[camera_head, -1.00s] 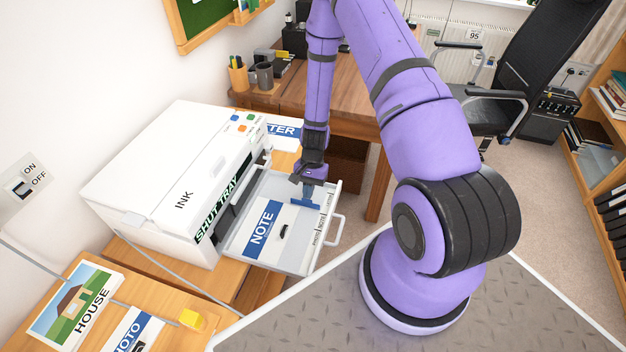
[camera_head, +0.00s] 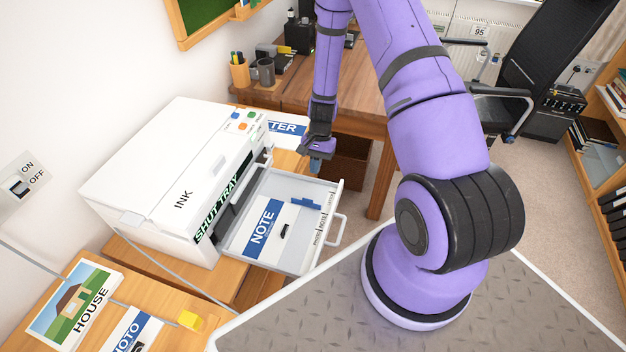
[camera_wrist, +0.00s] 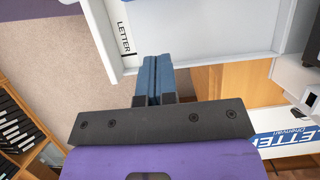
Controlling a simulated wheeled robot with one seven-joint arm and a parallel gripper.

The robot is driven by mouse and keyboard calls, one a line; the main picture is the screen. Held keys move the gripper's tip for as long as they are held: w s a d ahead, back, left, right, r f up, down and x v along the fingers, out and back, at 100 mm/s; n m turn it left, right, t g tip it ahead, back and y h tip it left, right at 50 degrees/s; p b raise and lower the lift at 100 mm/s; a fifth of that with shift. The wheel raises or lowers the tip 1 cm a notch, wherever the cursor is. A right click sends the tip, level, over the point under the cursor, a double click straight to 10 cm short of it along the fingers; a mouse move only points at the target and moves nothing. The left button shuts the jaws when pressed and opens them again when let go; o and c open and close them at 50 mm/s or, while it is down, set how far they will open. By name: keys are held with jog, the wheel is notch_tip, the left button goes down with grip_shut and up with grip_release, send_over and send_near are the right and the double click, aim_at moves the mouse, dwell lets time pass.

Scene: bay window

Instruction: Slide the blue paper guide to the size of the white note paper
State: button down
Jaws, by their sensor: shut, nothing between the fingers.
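The white printer's tray (camera_head: 262,262) is pulled out. White note paper with a blue NOTE band (camera_head: 264,228) lies in it. The blue paper guide (camera_head: 305,203) sits in the tray, beyond the paper's right end, near the size labels on the tray's front side. A small dark piece (camera_head: 284,231) lies over the paper. My gripper (camera_head: 316,163) is above the tray's far right corner, apart from the guide. In the wrist view its blue fingers (camera_wrist: 153,82) are shut together with nothing between them, near the tray corner marked LETTER (camera_wrist: 124,38).
The white printer (camera_head: 170,170) stands left of the tray. A sheet marked LETTER (camera_head: 287,132) lies behind it. HOUSE (camera_head: 75,305) and PHOTO (camera_head: 135,330) sheets and a yellow block (camera_head: 190,320) are at the front left. A wooden desk (camera_head: 285,90) stands behind.

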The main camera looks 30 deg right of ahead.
aim_at(310, 200)
jog(key=v, duration=0.3)
jog(key=shift+d+r, duration=0.1)
jog(key=shift+r, duration=0.3)
jog(key=c, duration=1.7)
grip_release()
jog(key=shift+w+d+r, duration=0.1)
jog(key=shift+r, duration=0.15)
jog(key=o, duration=0.3)
jog(key=shift+r, duration=0.1)
jog(key=shift+o, duration=0.6)
jog(key=s+a+f+n+g+h, duration=0.1)
jog(key=s+a+n+h, duration=0.2)
jog(key=n, duration=1.1)
jog(key=a+h, duration=0.2)
jog(key=a, duration=0.3)
jog(key=shift+f+n, duration=0.3)
jog(key=s+f+n, duration=0.1)
jog(key=f, duration=0.2)
jog(key=s+d+f+n, duration=0.1)
jog(key=f, duration=0.2)
jog(key=s+f+n+h, duration=0.1)
jog(key=f, duration=0.3)
jog(key=shift+s+d, duration=0.15)
jog(key=shift+s, duration=0.1)
jog(key=shift+c, duration=0.2)
grip_shut()
